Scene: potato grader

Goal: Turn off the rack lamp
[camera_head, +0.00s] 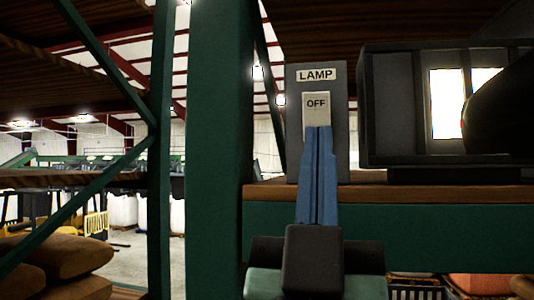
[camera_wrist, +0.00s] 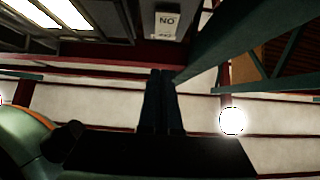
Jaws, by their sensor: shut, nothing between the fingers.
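In the wrist view the switch (camera_wrist: 168,20) shows ON, upside down. My gripper (camera_head: 318,128) has its blue fingers shut together and empty, pointing up, with the tips overlapping the switch just below OFF. I cannot tell if they touch it. The dark-framed lamp (camera_head: 390,110) stands right of the box, with bright white panels; it also shows in the wrist view (camera_wrist: 60,12).
A green rack post (camera_head: 218,150) rises just left of the box. The wooden shelf edge (camera_head: 440,193) and green beam (camera_head: 450,230) run below it. A dark rounded shape covers the lamp's right part. Brown sacks (camera_head: 60,255) lie at lower left.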

